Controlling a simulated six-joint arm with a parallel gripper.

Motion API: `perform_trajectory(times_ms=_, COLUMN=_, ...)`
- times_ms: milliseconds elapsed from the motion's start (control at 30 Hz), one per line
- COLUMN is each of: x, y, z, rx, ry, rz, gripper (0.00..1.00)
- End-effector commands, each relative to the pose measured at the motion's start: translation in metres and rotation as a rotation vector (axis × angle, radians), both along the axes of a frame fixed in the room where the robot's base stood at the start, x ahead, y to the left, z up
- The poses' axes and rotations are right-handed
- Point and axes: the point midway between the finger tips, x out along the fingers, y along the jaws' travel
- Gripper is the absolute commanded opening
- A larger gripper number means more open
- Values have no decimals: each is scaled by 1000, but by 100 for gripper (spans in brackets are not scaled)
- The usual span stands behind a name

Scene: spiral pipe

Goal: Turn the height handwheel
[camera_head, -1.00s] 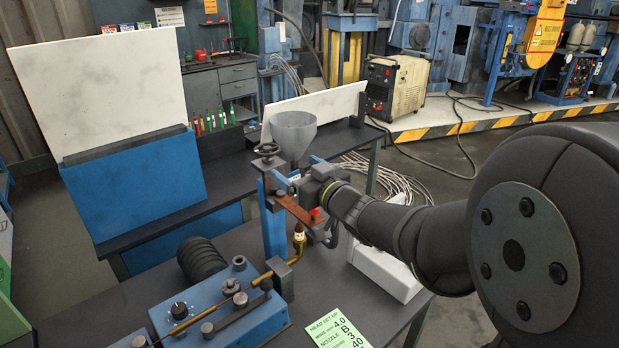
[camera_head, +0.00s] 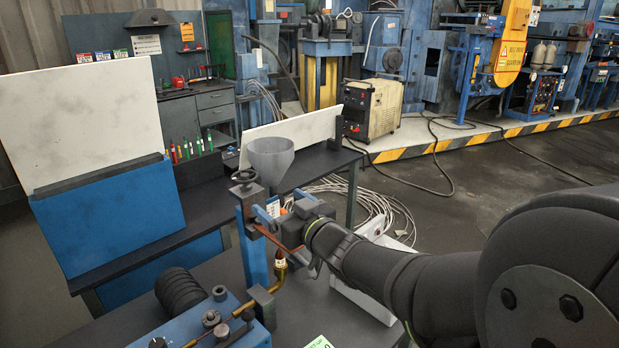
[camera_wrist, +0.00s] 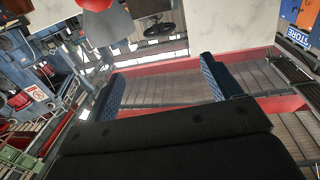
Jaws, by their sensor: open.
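The height handwheel (camera_head: 244,176) is a small dark wheel on top of the blue column (camera_head: 256,255) in the head view. My gripper (camera_head: 265,213) is just right of and below the wheel in the picture, near the column top. Its blue fingers are apart. I cannot tell whether they touch the column or bracket. The wheel appears clear of the fingers. In the wrist view the two blue fingers (camera_wrist: 167,78) stand wide apart with nothing held between them. I cannot make out the handwheel surely there.
A grey funnel (camera_head: 271,160) stands close behind the wheel. A brass torch nozzle (camera_head: 280,265) hangs below my gripper. A blue control box (camera_head: 205,325) and black ribbed roll (camera_head: 180,290) are at front left. A white panel (camera_head: 292,136) stands behind.

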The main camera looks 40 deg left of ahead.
Motion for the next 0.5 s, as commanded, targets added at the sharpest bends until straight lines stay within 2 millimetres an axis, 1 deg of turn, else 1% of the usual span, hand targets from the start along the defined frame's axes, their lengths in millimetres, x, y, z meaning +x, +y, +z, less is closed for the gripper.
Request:
perform_trajectory(times_ms=167, x=2, y=24, z=-1, rx=-1, ry=1, rz=3, gripper=83)
perform_trajectory(times_ms=500, x=10, y=91, z=-1, rx=0, ry=0, rz=2, gripper=83)
